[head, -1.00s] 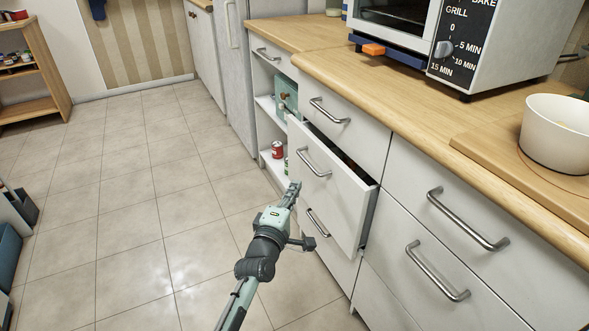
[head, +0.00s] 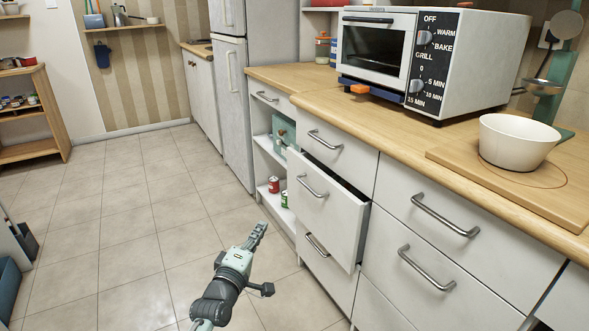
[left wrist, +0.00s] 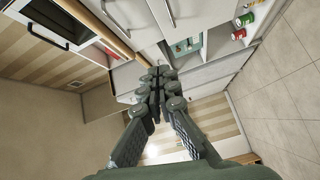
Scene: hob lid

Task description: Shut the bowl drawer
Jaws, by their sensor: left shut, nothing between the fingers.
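The bowl drawer (head: 322,214) is the pulled-out white drawer in the middle of the stack left of the wide drawers, in the head view. It stands partway open, with a dark gap above its front and its side wall showing; its contents are hidden. Its bar handle (head: 312,187) is on the front. My left gripper (head: 262,226) is shut and empty, left of the drawer front and apart from it, over the floor. In the left wrist view the closed fingertips (left wrist: 157,74) point toward the cabinets. My right gripper is not in view.
The drawers above (head: 340,150) and below (head: 325,272) look shut. An open shelf with a red can (head: 274,184) and a green can (head: 285,199) lies beyond. A toaster oven (head: 430,65) and white bowl (head: 518,140) stand on the counter. The tiled floor (head: 120,235) at left is clear.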

